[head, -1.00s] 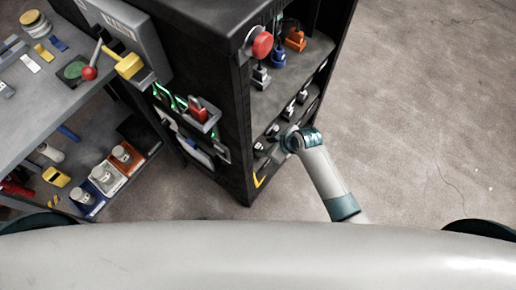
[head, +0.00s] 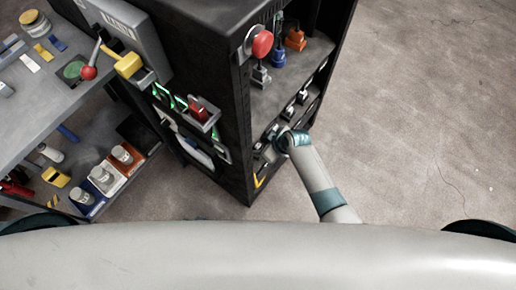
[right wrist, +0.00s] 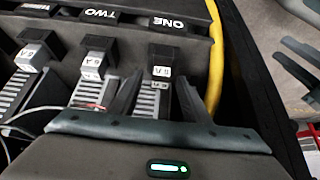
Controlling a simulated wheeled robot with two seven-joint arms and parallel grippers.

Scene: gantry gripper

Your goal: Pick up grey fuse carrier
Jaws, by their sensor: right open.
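In the right wrist view, my right gripper (right wrist: 178,65) is open, its two dark fingers apart. A fuse carrier (right wrist: 162,66) with a dark top and white label sits under the "ONE" plate and shows between the fingers; a grey ribbed part (right wrist: 152,98) shows below it. Contact cannot be told. A similar fuse carrier (right wrist: 95,66) sits under "TWO", and another (right wrist: 35,54) to its left. In the head view, my right gripper (head: 270,145) is at the lower front of the dark cabinet (head: 228,150), small and partly hidden. My left gripper is not in view.
A yellow cable (right wrist: 232,50) runs close to the right finger. A grey workbench (head: 30,100) stands at the left. The floor at the right is clear.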

